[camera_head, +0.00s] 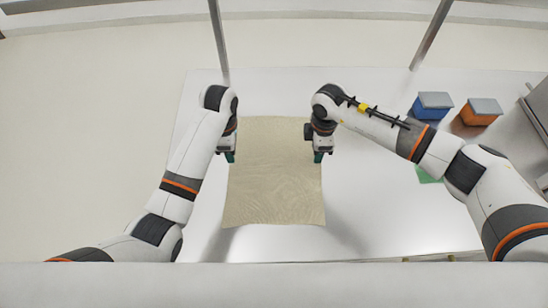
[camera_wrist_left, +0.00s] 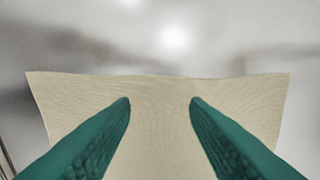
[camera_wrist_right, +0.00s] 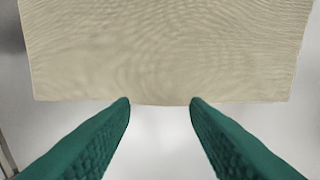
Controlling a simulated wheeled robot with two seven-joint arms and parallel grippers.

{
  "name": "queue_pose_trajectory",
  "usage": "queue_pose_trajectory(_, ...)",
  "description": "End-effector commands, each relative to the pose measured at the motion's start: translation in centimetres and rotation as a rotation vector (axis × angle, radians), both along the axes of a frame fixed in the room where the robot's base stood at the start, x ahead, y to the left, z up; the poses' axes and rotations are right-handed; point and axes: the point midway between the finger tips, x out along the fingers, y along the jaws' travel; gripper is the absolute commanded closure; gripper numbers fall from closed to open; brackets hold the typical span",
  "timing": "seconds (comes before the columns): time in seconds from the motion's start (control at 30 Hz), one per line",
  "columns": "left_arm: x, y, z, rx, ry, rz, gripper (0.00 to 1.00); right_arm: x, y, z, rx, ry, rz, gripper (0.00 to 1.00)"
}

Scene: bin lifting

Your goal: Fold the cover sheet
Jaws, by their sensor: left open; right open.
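The beige cover sheet (camera_head: 275,185) lies spread out and unfolded on the white table, with slightly wavy edges. My left gripper (camera_head: 230,157) is at the sheet's left edge in the head view. In the left wrist view its green fingers (camera_wrist_left: 160,101) are apart over the sheet (camera_wrist_left: 160,90), with nothing between them. My right gripper (camera_head: 319,157) is at the sheet's right edge. In the right wrist view its fingers (camera_wrist_right: 160,101) are apart, with the tips at the border of the sheet (camera_wrist_right: 165,50). I cannot tell whether either gripper touches the cloth.
A blue bin (camera_head: 425,113) and an orange bin (camera_head: 472,118), both with grey tops, stand at the right of the table (camera_head: 375,215). A green piece (camera_head: 428,177) shows partly behind my right arm. A grey metal object (camera_head: 539,100) stands at the far right. The table in front of the sheet is clear.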

Motion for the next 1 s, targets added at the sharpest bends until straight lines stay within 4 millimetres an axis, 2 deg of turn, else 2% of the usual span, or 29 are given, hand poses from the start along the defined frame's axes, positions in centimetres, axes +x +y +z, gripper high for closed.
queue_pose_trajectory(0.2,-0.1,0.1,-3.6,0.002,0.004,0.000,0.58,-0.1,0.0,-3.6,0.000,0.003,-0.001,0.58)
queue_pose_trajectory(0.4,0.0,0.0,-5.8,0.001,0.002,-0.001,0.58,0.0,0.0,-5.8,0.000,0.001,-0.001,0.58)
queue_pose_trajectory(0.9,0.0,0.0,-6.7,0.000,0.000,0.000,0.58,0.0,0.0,-6.7,0.001,0.000,0.001,0.58)
queue_pose_trajectory(1.0,0.0,0.0,-6.6,0.000,0.000,0.000,0.65,0.0,0.0,-6.6,0.001,0.000,0.000,0.65)
